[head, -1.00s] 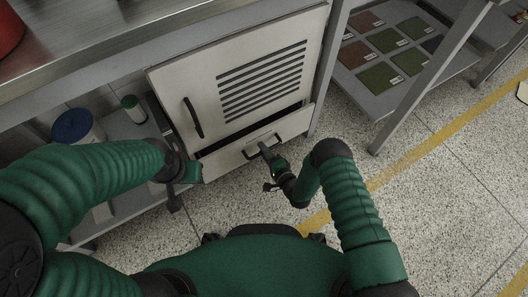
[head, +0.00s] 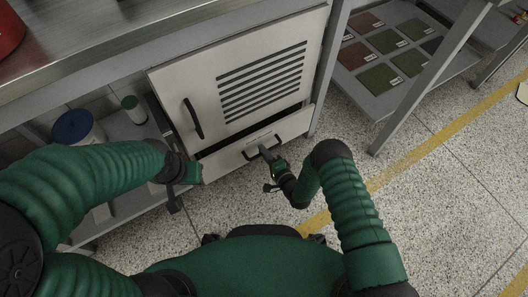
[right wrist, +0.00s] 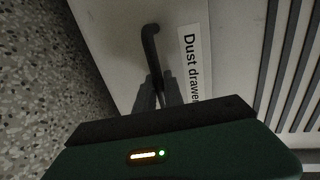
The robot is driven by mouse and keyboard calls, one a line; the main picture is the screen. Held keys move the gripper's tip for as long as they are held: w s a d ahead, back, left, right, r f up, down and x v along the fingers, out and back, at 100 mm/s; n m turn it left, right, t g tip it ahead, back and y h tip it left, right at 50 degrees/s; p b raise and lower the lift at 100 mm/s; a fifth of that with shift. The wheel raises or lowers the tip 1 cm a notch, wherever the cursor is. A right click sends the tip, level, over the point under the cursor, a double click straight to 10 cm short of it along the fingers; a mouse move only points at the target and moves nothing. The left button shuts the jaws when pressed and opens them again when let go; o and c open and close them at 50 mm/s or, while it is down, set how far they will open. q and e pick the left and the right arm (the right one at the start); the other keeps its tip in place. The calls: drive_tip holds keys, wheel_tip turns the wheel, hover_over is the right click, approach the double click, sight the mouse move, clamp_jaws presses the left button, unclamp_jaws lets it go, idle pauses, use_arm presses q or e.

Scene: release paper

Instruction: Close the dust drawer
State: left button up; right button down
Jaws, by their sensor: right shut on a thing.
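The dust drawer (head: 225,162) is a pale panel at the bottom of a metal cabinet. It stands partly out, with a dark gap along its top edge. Its black bar handle (head: 250,152) is on the front. My right gripper (head: 265,153) is shut on this handle, and its body partly covers it. In the right wrist view, the fingers (right wrist: 158,92) close around one end of the handle (right wrist: 150,42), beside the label "Dust drawer" (right wrist: 190,65). My left gripper (head: 182,178) hangs near the drawer's left end; its fingers are not clear.
The cabinet door (head: 232,80), with slots and a black handle, is above the drawer. A blue-lidded container (head: 74,128) and a small green-capped one (head: 133,108) stand on the left shelf. A table leg (head: 418,85) rises at right. The speckled floor (head: 440,180) is clear.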

drive_tip(key=shift+f, duration=0.2)
idle(0.5)
drive_tip(key=w+a+b, duration=0.1)
drive_tip(key=w, duration=0.1)
drive_tip(key=w+a+b, duration=0.1)
drive_tip(key=shift+w+a+r, duration=0.1)
drive_tip(key=shift+w, duration=0.25)
drive_tip(key=c, duration=1.5)
unclamp_jaws()
drive_tip(key=shift+w+a, duration=0.1)
drive_tip(key=shift+o, duration=0.2)
